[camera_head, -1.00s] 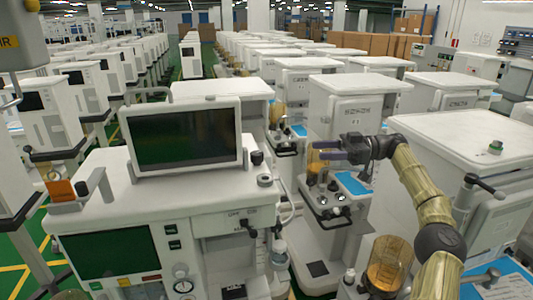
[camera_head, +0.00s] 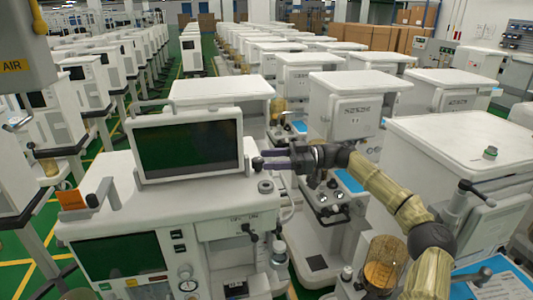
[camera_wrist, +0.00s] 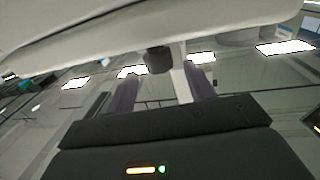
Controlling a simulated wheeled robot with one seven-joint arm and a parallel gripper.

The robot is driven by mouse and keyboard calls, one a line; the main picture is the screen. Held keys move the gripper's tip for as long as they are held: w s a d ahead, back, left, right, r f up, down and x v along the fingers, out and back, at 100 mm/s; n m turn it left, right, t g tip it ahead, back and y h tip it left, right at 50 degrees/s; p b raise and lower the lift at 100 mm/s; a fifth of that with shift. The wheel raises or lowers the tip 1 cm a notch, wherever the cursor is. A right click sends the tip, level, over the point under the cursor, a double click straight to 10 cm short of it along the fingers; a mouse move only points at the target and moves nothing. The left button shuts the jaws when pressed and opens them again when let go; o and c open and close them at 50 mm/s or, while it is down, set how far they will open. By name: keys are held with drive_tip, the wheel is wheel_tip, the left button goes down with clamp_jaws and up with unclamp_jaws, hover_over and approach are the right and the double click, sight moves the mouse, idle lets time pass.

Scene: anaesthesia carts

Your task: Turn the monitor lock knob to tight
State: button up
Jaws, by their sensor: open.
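The monitor (camera_head: 188,147) stands on top of the front white cart, its dark screen facing me. The small dark lock knob (camera_head: 257,164) is beside the monitor's right edge. My gripper (camera_head: 268,160) is open, with its fingertips close to the knob from the right. In the wrist view the knob (camera_wrist: 159,60) appears just beyond and between the two open fingers (camera_wrist: 160,88). I cannot tell whether a finger touches it. No mark showing how tight the knob is can be made out.
The front cart's white top (camera_head: 205,190) lies below my gripper, with a small round grey fitting (camera_head: 265,187) on it under the fingers. A second cart with a blue tray (camera_head: 350,181) stands below my arm. Rows of carts fill the background.

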drive_tip(key=shift+a, duration=0.85)
drive_tip(key=c, duration=1)
